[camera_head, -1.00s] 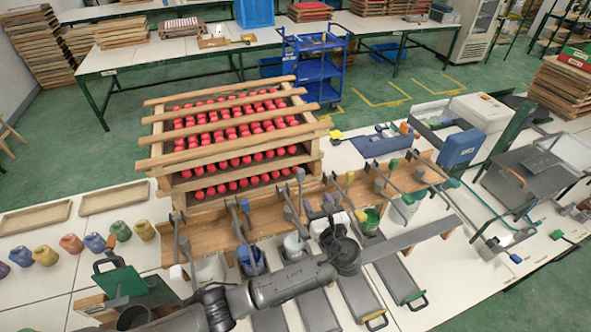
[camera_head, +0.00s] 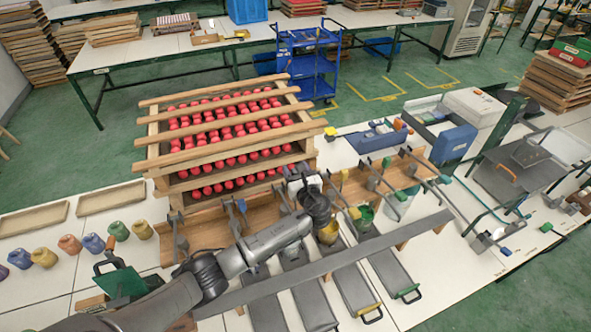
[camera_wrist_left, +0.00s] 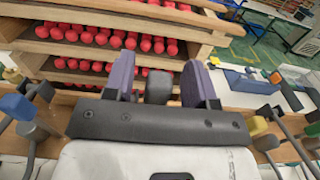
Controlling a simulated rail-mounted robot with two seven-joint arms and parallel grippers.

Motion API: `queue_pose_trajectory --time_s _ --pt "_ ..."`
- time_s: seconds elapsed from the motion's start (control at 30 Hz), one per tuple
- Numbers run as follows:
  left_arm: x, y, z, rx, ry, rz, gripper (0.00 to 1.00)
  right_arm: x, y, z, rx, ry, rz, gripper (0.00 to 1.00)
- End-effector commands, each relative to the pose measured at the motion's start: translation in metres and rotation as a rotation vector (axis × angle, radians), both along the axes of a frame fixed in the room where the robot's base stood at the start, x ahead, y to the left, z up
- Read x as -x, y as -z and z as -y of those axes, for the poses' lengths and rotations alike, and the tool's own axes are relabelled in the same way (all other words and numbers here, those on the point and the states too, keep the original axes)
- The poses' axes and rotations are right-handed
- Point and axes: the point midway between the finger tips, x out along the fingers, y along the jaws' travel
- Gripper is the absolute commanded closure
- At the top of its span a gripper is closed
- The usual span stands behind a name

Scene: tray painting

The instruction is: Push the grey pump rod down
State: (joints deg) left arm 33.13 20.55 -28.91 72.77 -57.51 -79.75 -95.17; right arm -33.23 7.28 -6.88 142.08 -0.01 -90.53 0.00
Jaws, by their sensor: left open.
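The grey pump rod shows in the left wrist view as a dark grey block-shaped head (camera_wrist_left: 158,90), between the two purple fingers of my left gripper (camera_wrist_left: 158,76). The fingers are open, with a gap visible on each side of the head. In the head view, my left gripper (camera_head: 303,178) is over the row of pump rods at the front of the wooden rack, and it hides the rod's head. Part of a grey lever (camera_head: 281,200) shows beside it. Whether the gripper touches the rod I cannot tell. My right gripper is not in view.
A blue-headed rod (camera_head: 240,207) stands to the left and a yellow-headed rod (camera_head: 343,176) to the right, both close by. Behind is a wooden rack (camera_head: 163,152) with several rows of red pieces. Grey trays (camera_head: 349,276) lie in front.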

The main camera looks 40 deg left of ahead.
Motion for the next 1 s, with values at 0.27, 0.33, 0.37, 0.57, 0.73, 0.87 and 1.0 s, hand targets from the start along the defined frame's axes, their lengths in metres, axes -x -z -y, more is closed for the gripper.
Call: queue_pose_trajectory --time_s 0.27,0.33,0.37,0.57,0.73,0.87,1.0 --pt "-0.0004 0.0001 -0.0008 0.0 0.0 0.0 0.49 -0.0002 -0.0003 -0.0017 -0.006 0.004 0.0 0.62" --pt "-0.0004 0.0001 -0.0008 0.0 0.0 0.0 0.55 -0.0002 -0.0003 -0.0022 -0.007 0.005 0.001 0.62" --pt "-0.0003 0.0001 -0.0007 0.0 0.0 0.0 0.58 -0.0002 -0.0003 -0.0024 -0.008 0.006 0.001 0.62" --pt "-0.0003 0.0001 -0.0007 0.0 0.0 0.0 0.77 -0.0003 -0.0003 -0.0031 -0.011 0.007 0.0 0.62" --pt "-0.0002 0.0001 -0.0006 0.0 0.0 0.0 0.93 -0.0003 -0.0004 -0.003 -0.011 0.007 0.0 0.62" --pt "-0.0002 0.0001 -0.0006 0.0 0.0 0.0 1.0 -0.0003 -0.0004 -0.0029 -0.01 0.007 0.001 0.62" --pt "-0.0002 0.0001 -0.0006 0.0 0.0 0.0 1.0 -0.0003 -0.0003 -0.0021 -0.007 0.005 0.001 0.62"
